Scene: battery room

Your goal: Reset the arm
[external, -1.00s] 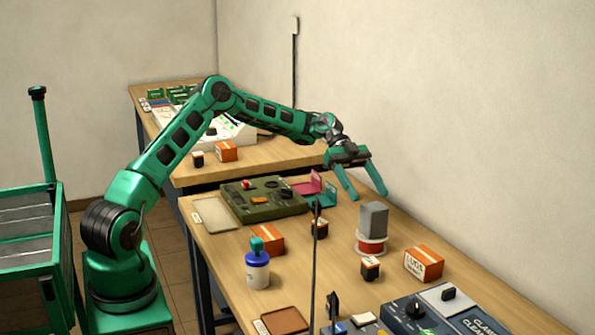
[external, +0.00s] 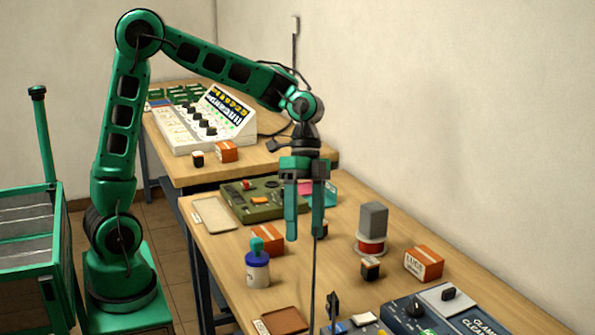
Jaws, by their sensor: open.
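My gripper (external: 305,238) points straight down over the front table (external: 225,268), with its two green fingers apart and nothing between them. My green arm rises from its base at the left, bends at a high elbow and reaches right to the wrist. In the picture, the fingers overlap the right end of the olive control box (external: 252,203) and partly cover the pink and teal pieces (external: 329,190) behind them. How far the fingertips are above the table is hard to tell.
A grey block on a red-and-white spool (external: 372,228), orange boxes (external: 425,264), a blue-capped bottle (external: 257,270) and a blue device (external: 440,318) stand on the front table. A thin dark pole (external: 314,290) rises in front. The back table holds a white console (external: 200,125).

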